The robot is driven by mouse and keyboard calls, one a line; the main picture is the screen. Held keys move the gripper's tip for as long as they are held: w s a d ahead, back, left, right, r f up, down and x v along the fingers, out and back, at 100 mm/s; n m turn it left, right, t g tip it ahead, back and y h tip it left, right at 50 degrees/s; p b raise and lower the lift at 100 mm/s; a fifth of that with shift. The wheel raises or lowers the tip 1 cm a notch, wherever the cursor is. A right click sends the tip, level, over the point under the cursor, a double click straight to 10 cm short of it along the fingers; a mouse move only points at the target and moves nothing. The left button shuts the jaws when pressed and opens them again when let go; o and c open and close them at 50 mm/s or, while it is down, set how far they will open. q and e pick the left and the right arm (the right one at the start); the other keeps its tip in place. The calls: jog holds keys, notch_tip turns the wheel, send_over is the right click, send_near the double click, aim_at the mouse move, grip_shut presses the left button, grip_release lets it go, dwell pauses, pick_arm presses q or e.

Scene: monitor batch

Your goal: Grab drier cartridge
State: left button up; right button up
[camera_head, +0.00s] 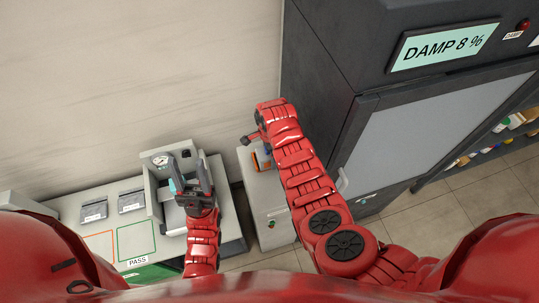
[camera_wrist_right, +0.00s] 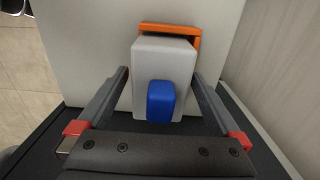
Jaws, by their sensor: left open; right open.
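A light grey block with a blue knob, which looks like the drier cartridge (camera_wrist_right: 145,80), shows in the right wrist view against an orange bracket or base (camera_wrist_right: 170,30). My right gripper (camera_wrist_right: 161,74) is open, with one finger on each side of the block. Gaps show between the fingers and the block. In the head view my right gripper is mostly hidden by its arm, beside the orange part (camera_head: 262,157) on a pale cabinet. My left gripper (camera_head: 188,172) is open in front of a grey device with a gauge (camera_head: 160,160).
A tall dark cabinet (camera_head: 350,60) with a display reading "DAMP 8 %" stands right of my right arm. A bench at left has orange and green outlined areas (camera_head: 133,240) and two small grey units (camera_head: 131,201). Shelves with small items (camera_head: 490,145) are at far right.

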grip_shut()
dwell(0.4)
jog(key=shift+w+r, duration=0.1)
jog(key=shift+r, duration=0.1)
